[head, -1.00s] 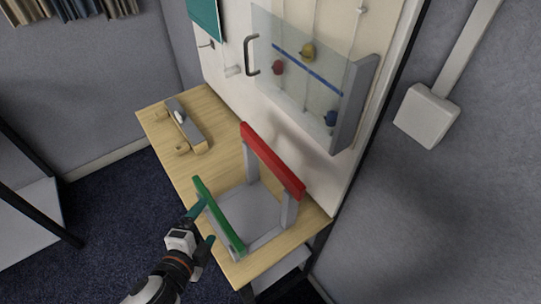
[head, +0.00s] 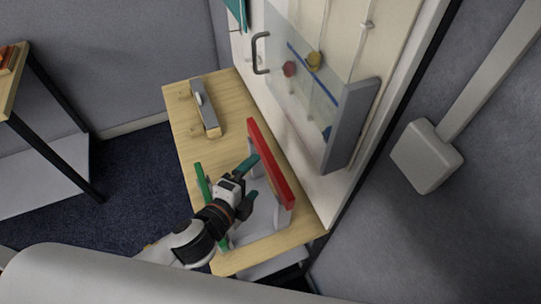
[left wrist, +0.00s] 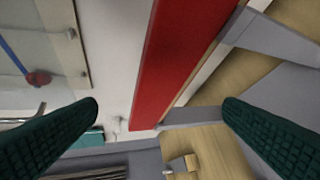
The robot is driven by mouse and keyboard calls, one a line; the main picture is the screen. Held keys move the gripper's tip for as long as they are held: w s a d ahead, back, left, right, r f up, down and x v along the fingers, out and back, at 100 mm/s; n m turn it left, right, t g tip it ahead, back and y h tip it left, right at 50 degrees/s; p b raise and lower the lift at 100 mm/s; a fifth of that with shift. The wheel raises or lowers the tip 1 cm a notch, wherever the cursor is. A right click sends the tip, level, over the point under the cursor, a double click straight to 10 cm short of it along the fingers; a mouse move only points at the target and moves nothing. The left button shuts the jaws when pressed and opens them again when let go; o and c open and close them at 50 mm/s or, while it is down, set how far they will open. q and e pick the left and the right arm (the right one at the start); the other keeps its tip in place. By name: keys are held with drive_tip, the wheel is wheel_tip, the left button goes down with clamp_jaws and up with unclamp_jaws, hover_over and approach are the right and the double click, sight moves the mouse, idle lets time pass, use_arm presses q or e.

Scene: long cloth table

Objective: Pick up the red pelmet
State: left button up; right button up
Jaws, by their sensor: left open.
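The red pelmet (head: 270,161) is a long red bar across the top of grey posts at the back of a small grey frame on the wooden table. In the left wrist view the red pelmet (left wrist: 178,55) runs slantwise between my two dark green fingers. My left gripper (head: 251,180) is open and close to the pelmet, on its near side, with the fingers pointing at it. Whether a finger touches it I cannot tell. A green bar (head: 203,184) forms the frame's near side, partly hidden by my left arm. My right gripper is not in view.
A wooden block with a grey top (head: 206,108) lies at the table's far left. A clear panel with a handle (head: 261,53) and coloured knobs stands on the upright board behind the pelmet. A grey wall box (head: 426,156) is at right. The table's (head: 222,145) middle is bare.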

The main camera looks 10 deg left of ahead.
sight(266, 163)
use_arm(q)
drive_tip(key=shift+x, duration=1)
drive_tip(key=p+x, duration=0.2)
drive_tip(key=x, duration=0.3)
drive_tip(key=shift+r, duration=0.1)
drive_tip(key=shift+w+d, duration=0.1)
drive_tip(key=shift+w, duration=0.15)
drive_tip(key=c, duration=1.1)
drive_tip(key=shift+o, duration=0.2)
